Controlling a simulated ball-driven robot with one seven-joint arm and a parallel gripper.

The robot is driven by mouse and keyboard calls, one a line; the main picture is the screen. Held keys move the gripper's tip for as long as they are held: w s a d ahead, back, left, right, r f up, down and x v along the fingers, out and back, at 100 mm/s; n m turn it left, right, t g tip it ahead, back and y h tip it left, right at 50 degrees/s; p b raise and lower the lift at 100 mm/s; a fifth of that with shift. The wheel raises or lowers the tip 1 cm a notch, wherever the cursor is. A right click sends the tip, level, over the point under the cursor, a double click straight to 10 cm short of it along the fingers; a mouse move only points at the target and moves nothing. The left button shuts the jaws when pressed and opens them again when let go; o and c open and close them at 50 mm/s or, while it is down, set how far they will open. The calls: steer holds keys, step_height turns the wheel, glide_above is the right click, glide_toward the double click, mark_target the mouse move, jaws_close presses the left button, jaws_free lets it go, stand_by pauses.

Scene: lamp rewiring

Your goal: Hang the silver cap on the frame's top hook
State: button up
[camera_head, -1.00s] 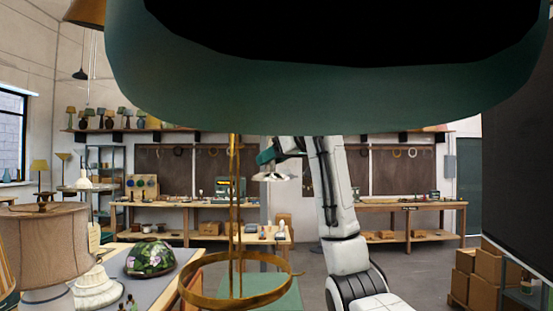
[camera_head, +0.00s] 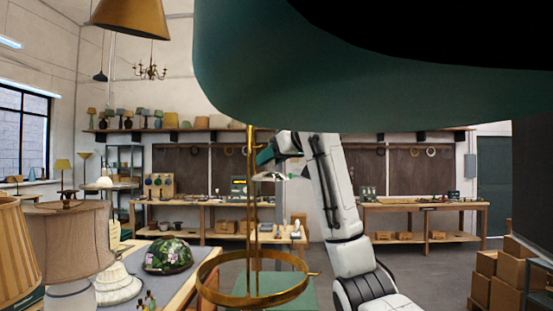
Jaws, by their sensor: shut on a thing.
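The brass frame (camera_head: 252,300) stands upright in the middle foreground, with a wide ring low down and thin uprights rising from it. Its top end (camera_head: 250,130) shows just below a dark green shape; I cannot make out the hook's form. My gripper (camera_head: 268,163) is just right of the uprights in the picture, a little below the frame's top end. It is shut on the silver cap (camera_head: 270,177), a small pale shape just under it. The cap looks apart from the frame, but the depth between them is hard to judge. The fingertips are too small to see clearly.
A dark green shape (camera_head: 300,85) covers the upper right. Left on a near table are fabric lampshades (camera_head: 75,240), a white base (camera_head: 117,285) and a floral glass dome (camera_head: 168,256). A brass pendant shade (camera_head: 132,17) hangs above. Boxes (camera_head: 505,275) stand at right.

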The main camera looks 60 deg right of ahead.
steer(key=shift+w+a, duration=0.25)
steer(key=shift+w, duration=0.4)
steer(key=shift+w+a, duration=0.3)
steer(key=shift+w, duration=0.3)
steer(key=shift+w+a, duration=0.25)
steer(key=shift+w, duration=0.4)
steer(key=shift+a+r, duration=0.1)
steer(key=shift+f+b, duration=0.35)
steer(key=shift+f, duration=0.3)
